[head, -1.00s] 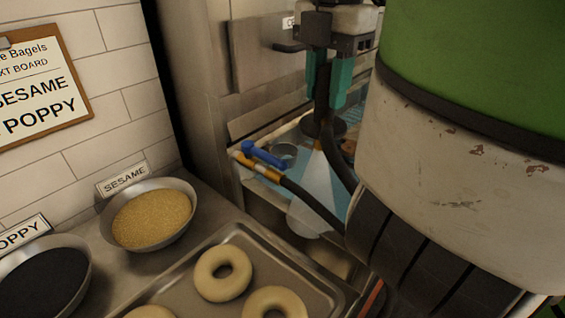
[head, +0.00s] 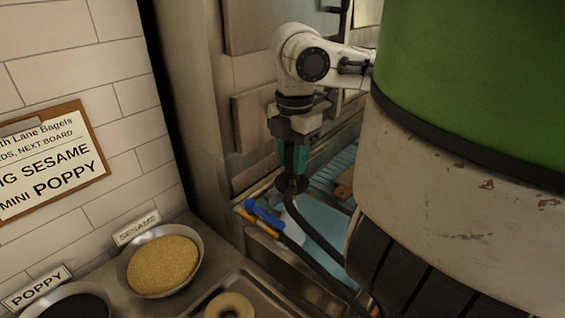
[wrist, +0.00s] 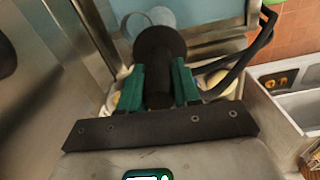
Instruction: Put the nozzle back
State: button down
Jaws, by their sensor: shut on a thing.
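My gripper (head: 293,165) is in the upper middle of the head view, pointing down over a sink-like basin. Its teal fingers are shut on the black nozzle (head: 291,185), which hangs upright between them. In the wrist view the gripper (wrist: 158,88) has one finger on each side of the nozzle (wrist: 160,50), whose round dark end faces away. A black hose (head: 318,251) curves down from the nozzle area to the lower right. I cannot make out a holder for the nozzle.
A blue-handled brass valve (head: 262,214) sits just left of the nozzle at the basin's edge. A sesame bowl (head: 163,266), a poppy bowl (head: 72,306) and a tray with a bagel (head: 229,306) are at the lower left. A large green and white drum fills the right.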

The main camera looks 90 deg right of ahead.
aim_at(283, 179)
jog(key=d+f, duration=0.1)
jog(key=f, duration=0.1)
jog(key=w+d+f, duration=0.1)
jog(key=d+f, duration=0.1)
jog(key=f, duration=0.1)
jog(key=w+d+f, duration=0.1)
jog(key=f, duration=0.2)
jog(key=shift+d+f, duration=0.1)
jog(key=shift+d, duration=0.1)
jog(key=shift+f, duration=0.15)
jog(key=shift+f, duration=0.3)
jog(key=c, duration=0.8)
grip_release()
